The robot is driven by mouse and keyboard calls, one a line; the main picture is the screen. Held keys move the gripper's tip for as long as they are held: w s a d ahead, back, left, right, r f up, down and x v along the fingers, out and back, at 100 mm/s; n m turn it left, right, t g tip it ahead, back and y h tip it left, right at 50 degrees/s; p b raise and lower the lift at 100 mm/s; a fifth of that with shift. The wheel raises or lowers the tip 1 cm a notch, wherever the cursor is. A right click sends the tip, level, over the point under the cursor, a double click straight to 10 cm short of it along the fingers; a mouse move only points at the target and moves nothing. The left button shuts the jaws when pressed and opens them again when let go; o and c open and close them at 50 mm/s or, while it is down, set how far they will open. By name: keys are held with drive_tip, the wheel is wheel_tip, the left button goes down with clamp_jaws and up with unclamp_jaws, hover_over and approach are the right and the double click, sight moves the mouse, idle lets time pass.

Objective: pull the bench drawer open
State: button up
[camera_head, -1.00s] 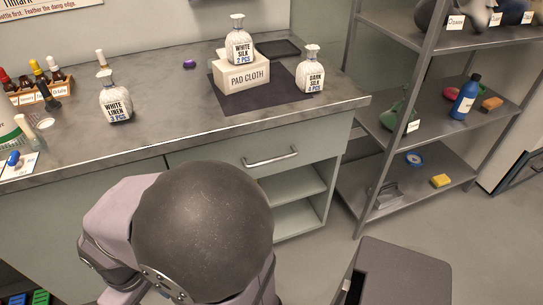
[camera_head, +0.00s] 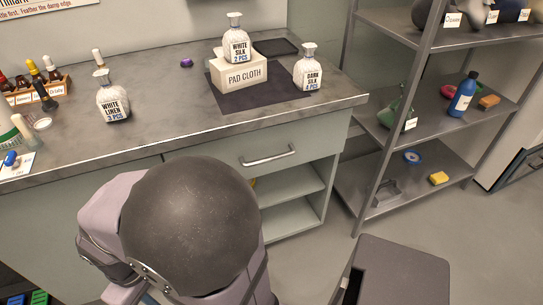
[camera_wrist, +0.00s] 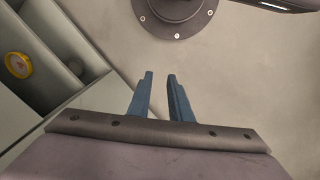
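The bench drawer (camera_head: 225,147) is in the head view, a pale grey-green front under the right part of the worktop. Its front looks flush with the bench. It has a silver bar handle (camera_head: 268,156) near its right side. My gripper is hidden in the head view behind my own arm, which rises at the lower middle. In the wrist view my gripper (camera_wrist: 161,76) shows two blue fingers apart with nothing between them, over the floor. The handle does not show in the wrist view.
The worktop (camera_head: 165,118) carries bottles and a pad cloth box (camera_head: 238,76). Open shelves (camera_head: 292,183) lie below the drawer. A metal rack (camera_head: 395,165) stands to the right, and a dark grey bin (camera_head: 405,270) stands on the floor. A round yellow item (camera_wrist: 18,65) sits in a cubby.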

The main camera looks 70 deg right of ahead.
drive_tip(key=s+d+g+h+b, duration=0.1)
drive_tip(key=s+d+g+h, duration=0.15)
drive_tip(key=d, duration=0.65)
drive_tip(key=s+d+g+h, duration=0.2)
drive_tip(key=d+h, duration=0.1)
drive_tip(key=d, duration=0.7)
drive_tip(key=n+g+h+b, duration=0.1)
drive_tip(key=g+h, duration=0.1)
drive_tip(key=h, duration=0.6)
approach(269, 160)
drive_tip(key=x, duration=0.4)
drive_tip(key=shift+s+d, duration=0.1)
drive_tip(key=shift+d, duration=0.1)
drive_tip(key=shift+b+x, duration=0.4)
drive_tip(key=shift+x, duration=3.3)
clamp_jaws()
